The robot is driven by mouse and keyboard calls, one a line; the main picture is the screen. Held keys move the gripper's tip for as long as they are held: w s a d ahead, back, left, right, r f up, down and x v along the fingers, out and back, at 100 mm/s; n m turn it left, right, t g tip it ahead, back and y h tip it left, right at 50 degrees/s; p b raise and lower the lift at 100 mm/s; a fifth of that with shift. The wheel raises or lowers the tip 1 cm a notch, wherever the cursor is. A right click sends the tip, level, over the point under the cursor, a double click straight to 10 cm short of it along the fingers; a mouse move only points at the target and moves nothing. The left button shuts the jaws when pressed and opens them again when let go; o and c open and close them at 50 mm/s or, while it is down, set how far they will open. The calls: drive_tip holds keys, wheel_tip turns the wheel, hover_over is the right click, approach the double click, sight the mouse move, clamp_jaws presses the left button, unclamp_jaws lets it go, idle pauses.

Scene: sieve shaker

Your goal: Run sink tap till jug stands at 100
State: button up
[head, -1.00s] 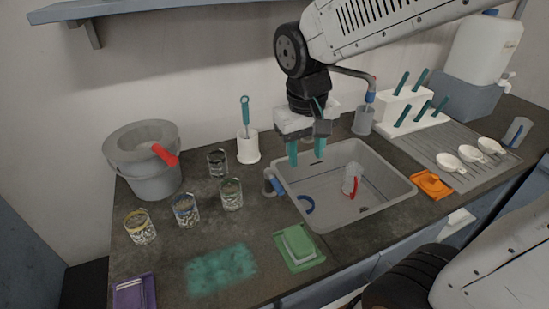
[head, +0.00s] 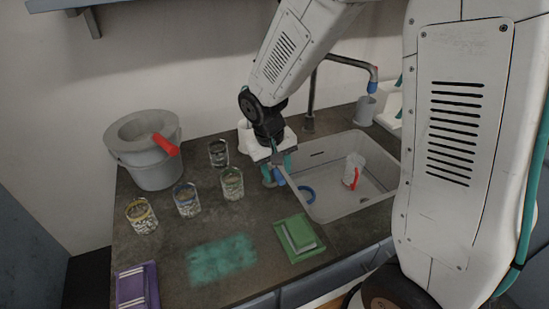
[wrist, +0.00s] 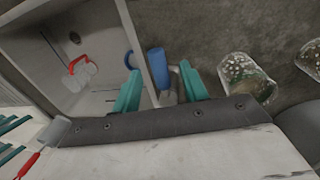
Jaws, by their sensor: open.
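The clear jug (head: 353,168) with a red handle stands in the sink (head: 345,208); it also shows in the wrist view (wrist: 84,72). I cannot read its level or see any water running. The sink tap (head: 312,95) rises behind the sink, its blue-tipped spout (head: 372,87) turned to the right. A blue-ended grey fitting (wrist: 157,68) sits at the sink's left rim. My gripper (head: 277,170) is over that rim, teal fingers apart (wrist: 160,90), with the fitting showing between them. Whether they touch it is unclear.
Several glass beakers (head: 187,200) stand left of the gripper, near a grey bucket (head: 150,170) with a red handle. A blue curved piece (head: 307,194) is inside the sink's left side. My arm hides the right.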

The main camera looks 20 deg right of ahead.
drive_tip(key=shift+d+f, duration=0.1)
drive_tip(key=shift+f, duration=0.5)
clamp_jaws()
